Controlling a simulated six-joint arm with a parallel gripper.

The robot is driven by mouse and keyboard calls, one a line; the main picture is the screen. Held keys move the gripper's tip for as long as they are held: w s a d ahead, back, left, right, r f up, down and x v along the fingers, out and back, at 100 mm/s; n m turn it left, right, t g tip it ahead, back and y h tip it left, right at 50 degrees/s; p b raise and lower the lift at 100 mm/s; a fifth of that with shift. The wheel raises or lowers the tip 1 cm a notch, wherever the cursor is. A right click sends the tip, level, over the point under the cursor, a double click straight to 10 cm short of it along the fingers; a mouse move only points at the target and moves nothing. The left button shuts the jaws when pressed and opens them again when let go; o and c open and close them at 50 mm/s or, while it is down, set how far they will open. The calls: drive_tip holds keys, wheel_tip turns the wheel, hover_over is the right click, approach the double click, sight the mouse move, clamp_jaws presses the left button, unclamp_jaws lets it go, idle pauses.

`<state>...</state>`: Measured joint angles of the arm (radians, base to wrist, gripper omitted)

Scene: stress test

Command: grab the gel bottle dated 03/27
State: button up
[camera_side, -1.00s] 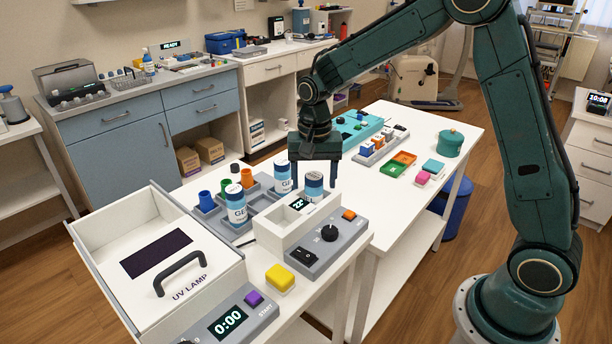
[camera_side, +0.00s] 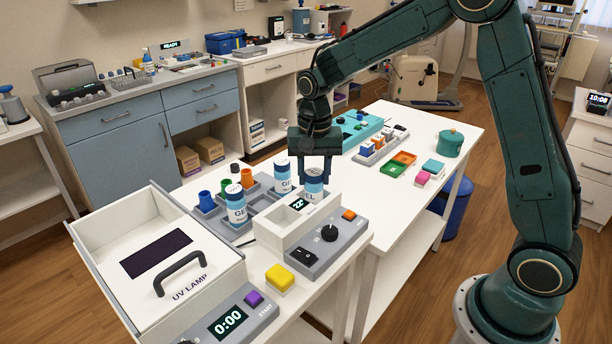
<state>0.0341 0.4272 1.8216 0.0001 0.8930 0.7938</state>
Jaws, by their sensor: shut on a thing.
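That bottle stands upright behind the white device with the small display. A second gel bottle (camera_side: 283,177) stands to its left in the tray, and a third gel bottle (camera_side: 237,206) stands further left and nearer the camera. The dates on the labels are too small to read. The lower part of the held bottle is partly hidden by the device.
The grey tray (camera_side: 262,203) also holds small coloured cups. The UV lamp box (camera_side: 160,250) is at the front left, and the white device (camera_side: 285,222) with a grey knob panel (camera_side: 327,243) is in front. A yellow block (camera_side: 280,277) lies nearby. The table right of the gripper has free room.

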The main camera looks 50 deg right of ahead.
wheel_tip(320, 180, up, 19)
idle(0.5)
idle(0.6)
